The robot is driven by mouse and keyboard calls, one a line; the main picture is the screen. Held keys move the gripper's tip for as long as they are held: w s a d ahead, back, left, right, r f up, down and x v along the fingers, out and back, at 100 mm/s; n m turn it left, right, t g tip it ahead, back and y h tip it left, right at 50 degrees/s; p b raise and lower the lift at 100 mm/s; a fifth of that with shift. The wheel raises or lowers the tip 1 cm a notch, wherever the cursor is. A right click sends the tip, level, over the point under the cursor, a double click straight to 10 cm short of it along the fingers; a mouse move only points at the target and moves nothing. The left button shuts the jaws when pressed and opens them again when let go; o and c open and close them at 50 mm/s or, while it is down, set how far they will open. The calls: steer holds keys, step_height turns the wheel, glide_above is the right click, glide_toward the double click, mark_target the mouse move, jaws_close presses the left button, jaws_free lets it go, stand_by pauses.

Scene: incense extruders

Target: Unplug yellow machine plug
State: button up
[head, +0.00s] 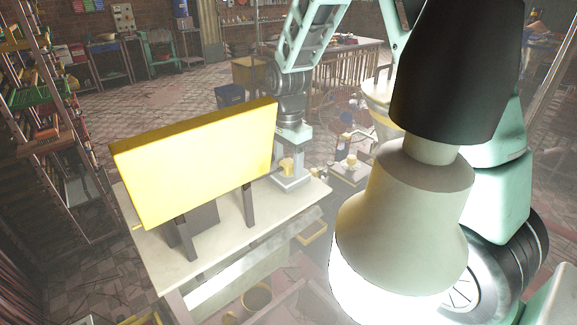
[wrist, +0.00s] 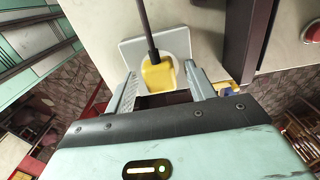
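The yellow plug (wrist: 158,75) sits on a pale square plate (wrist: 130,50) in the wrist view, with a dark cable or rod rising from it. In the head view the plug (head: 286,165) shows at the right end of the table, beside the big yellow machine panel (head: 195,160). My gripper (wrist: 160,72) is open, pointing down, with one finger on each side of the plug. Narrow gaps seem to show between the fingers and the plug. In the head view my gripper (head: 290,160) is over the plate, partly hidden.
The pale table (head: 160,270) bears the panel on dark legs (head: 249,205). One dark leg (wrist: 250,40) is close right of my gripper in the wrist view. A large lamp (head: 405,215) blocks the head view's right foreground. A shelf (head: 60,150) stands at left.

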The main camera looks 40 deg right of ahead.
mark_target(288, 161)
jaws_close()
steer(key=shift+r+p, duration=2.75)
steer(key=shift+r, duration=0.3)
